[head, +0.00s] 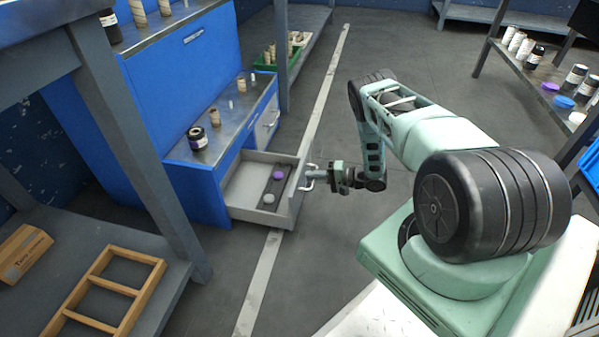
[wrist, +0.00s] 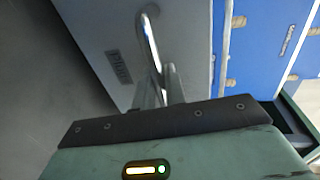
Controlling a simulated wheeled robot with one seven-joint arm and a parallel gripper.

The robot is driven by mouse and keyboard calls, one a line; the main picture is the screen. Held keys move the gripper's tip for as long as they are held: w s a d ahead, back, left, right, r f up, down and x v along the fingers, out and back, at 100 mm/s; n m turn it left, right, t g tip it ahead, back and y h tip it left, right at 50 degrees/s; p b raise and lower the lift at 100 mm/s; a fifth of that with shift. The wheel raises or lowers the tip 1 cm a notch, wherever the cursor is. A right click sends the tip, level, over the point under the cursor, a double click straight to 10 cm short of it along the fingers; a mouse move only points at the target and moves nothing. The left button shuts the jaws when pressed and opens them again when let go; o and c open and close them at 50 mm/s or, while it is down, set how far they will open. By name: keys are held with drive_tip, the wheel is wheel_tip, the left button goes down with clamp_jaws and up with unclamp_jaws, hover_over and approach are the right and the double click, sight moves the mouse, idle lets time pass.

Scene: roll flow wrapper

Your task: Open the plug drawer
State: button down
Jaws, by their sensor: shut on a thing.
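The plug drawer (head: 240,191) is a grey drawer standing pulled out of the blue workbench in the head view. Its inside shows, with a purple round plug (head: 279,174) and a pale round plug (head: 268,198) on a dark strip. My gripper (head: 311,178) is at the drawer's front face, shut on its metal handle (wrist: 151,43). In the wrist view the drawer's grey front (wrist: 105,35) carries a small label plate, and the fingers meet the bar handle. The fingertips are partly hidden behind the handle and gripper body.
The blue workbench (head: 160,100) holds small jars and rolls on its steel top. A second drawer (head: 267,125) sits farther along it. A grey table (head: 75,230) with a wooden frame stands at left. Grey floor (head: 300,265) is clear in front of the drawer.

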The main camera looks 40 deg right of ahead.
drive_tip(key=shift+f+v, duration=0.15)
drive_tip(key=shift+v, duration=0.55)
drive_tip(key=shift+f+v, duration=0.15)
drive_tip(key=shift+v, duration=0.55)
drive_tip(key=shift+s+d, duration=0.1)
drive_tip(key=c, duration=1.5)
unclamp_jaws()
drive_tip(key=shift+c, duration=0.2)
drive_tip(key=p+v, duration=0.5)
drive_tip(key=v, duration=1.2)
drive_tip(key=shift+s, duration=0.15)
drive_tip(key=shift+d, duration=0.1)
